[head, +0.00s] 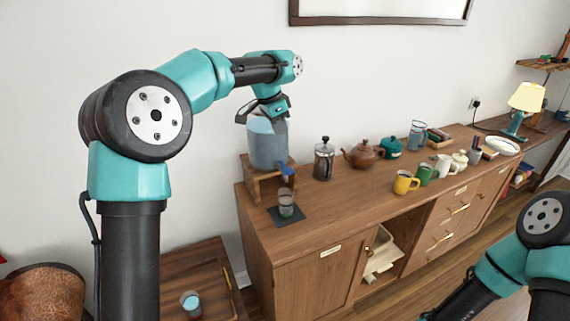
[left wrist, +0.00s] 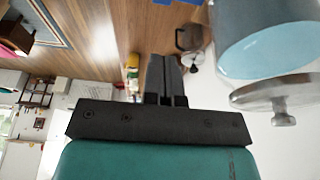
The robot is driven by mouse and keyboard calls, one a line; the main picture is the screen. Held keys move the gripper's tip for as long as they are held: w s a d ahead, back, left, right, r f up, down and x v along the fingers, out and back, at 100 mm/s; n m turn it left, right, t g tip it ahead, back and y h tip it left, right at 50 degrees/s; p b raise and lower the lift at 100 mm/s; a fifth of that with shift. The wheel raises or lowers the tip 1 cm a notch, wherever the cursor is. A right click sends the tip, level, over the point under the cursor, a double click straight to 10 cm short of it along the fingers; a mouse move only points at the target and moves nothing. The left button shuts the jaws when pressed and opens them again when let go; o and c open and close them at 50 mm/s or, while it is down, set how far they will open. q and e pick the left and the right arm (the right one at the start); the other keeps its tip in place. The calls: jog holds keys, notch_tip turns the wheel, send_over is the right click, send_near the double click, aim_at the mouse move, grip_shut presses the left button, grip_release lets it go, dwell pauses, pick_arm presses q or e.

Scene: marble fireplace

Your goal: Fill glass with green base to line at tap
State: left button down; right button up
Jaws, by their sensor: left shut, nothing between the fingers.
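A clear glass (head: 286,204) stands upright on a dark mat below the blue tap (head: 286,169) of a water dispenser. Its lower part looks greyish green, and its fill level is too small to read. The dispenser (head: 266,150) holds blue water and sits on a wooden stand. My left gripper (head: 272,108) is at the dispenser's top in the head view, above the tap and glass. In the left wrist view its fingers (left wrist: 166,75) are shut and empty, beside the dispenser (left wrist: 262,38) and its knobbed lid (left wrist: 280,95). My right gripper is not in view.
A French press (head: 324,160), brown teapot (head: 362,154), teal pot (head: 391,147) and several mugs stand along the sideboard (head: 340,205). Another glass with blue contents (head: 190,302) stands on a lower table at the left. The sideboard's front strip beside the mat is clear.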

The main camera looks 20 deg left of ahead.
aim_at(291, 170)
pick_arm(q)
jog(key=shift+f, duration=0.15)
jog(key=x, duration=1.3)
jog(key=shift+s+a+f, duration=0.15)
jog(key=shift+a+f, duration=0.1)
jog(key=shift+f, duration=0.2)
jog(key=shift+d, duration=0.1)
